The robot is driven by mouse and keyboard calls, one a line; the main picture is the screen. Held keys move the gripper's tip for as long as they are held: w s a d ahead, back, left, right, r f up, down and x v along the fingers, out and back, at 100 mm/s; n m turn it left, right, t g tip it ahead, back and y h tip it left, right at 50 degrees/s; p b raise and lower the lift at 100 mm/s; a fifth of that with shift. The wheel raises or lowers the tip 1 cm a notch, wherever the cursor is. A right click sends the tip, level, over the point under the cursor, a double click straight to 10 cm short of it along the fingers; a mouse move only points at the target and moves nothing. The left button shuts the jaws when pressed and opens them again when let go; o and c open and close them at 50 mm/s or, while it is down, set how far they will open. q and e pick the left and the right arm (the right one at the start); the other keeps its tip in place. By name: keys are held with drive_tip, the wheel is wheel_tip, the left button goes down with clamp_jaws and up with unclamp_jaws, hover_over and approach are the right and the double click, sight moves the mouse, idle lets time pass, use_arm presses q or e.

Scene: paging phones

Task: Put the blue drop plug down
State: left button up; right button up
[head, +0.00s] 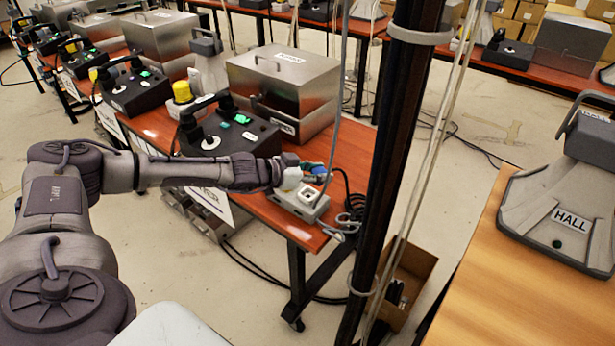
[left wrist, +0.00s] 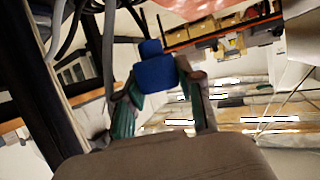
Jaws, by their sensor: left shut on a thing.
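My left gripper (head: 312,172) reaches in from the left, over the right end of the red-brown table. It is shut on the blue drop plug (head: 319,169), which shows as a small blue spot just above the grey socket box (head: 301,202). In the left wrist view the blue plug (left wrist: 156,72) sits between the two green-sided fingers (left wrist: 160,100), with its narrower end pointing away. The arm hides part of the plug in the head view, and I cannot tell whether it touches the box. My right gripper is not in view.
A metal case (head: 285,92) and a black phone unit (head: 230,132) stand on the table. A dark post (head: 385,160) with cables rises right of the gripper. An open carton (head: 405,285) stands on the floor.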

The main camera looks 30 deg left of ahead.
sight(308, 196)
use_arm(q)
drive_tip(key=a, duration=0.1)
drive_tip(key=a+f, duration=0.1)
drive_tip(key=shift+w+a+f+p, duration=0.2)
drive_tip(key=shift+a+f+p, duration=0.1)
drive_tip(key=shift+a+f, duration=0.2)
drive_tip(key=shift+a, duration=0.1)
drive_tip(key=shift+a+f, duration=0.1)
drive_tip(key=shift+f, duration=0.2)
wheel_tip(308, 196, down, 4)
drive_tip(key=shift+r, duration=0.15)
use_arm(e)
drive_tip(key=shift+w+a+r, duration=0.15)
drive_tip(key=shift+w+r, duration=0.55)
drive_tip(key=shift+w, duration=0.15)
use_arm(q)
drive_tip(key=shift+f+b, duration=0.3)
drive_tip(key=shift+b, duration=0.1)
drive_tip(key=o, duration=1.2)
drive_tip(key=shift+r, duration=0.1)
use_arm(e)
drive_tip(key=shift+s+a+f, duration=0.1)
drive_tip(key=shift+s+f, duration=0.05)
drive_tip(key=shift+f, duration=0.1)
